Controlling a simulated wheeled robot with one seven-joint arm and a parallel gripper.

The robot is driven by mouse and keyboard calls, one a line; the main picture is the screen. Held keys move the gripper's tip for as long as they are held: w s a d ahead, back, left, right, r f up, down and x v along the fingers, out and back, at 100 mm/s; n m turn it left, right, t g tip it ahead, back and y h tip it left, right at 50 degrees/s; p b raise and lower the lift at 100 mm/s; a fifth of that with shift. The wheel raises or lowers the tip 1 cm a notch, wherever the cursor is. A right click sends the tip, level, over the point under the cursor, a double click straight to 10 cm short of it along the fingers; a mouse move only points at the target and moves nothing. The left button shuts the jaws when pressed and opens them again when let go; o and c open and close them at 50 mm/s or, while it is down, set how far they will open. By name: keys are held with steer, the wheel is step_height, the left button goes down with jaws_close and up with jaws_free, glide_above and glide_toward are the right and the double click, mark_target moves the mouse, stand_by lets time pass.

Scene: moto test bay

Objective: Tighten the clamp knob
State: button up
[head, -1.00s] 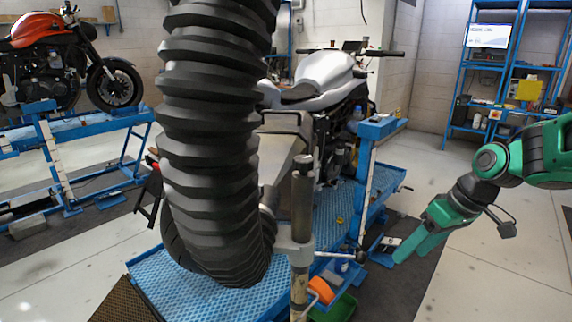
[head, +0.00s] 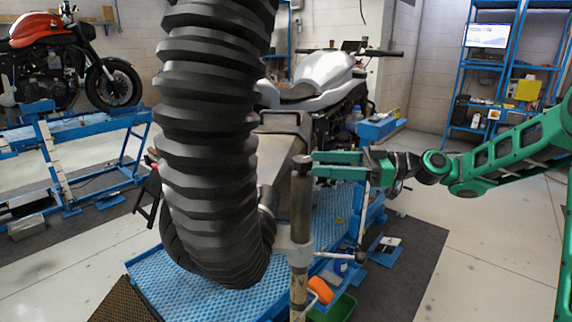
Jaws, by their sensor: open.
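A metal clamp collar (head: 293,250) sits around an upright post (head: 302,205) in front of the motorcycle stand. A thin rod runs right from the collar to a small dark knob (head: 361,257), which looks like the clamp knob. My gripper (head: 314,165) is open and level, with its green fingers pointing left. Its fingertips are just right of the post's top, well above the collar and knob. I cannot tell whether they touch the post. Nothing shows between the fingers.
A thick black ribbed hose (head: 212,140) hangs left of the post and hides part of the silver motorcycle (head: 325,72). The blue lift platform (head: 150,283) lies below. An orange object (head: 321,290) is near the post's foot.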

steer(key=a, duration=0.9)
steer(key=shift+w+a, duration=0.2)
steer(key=shift+w, duration=0.05)
steer(key=c, duration=1.1)
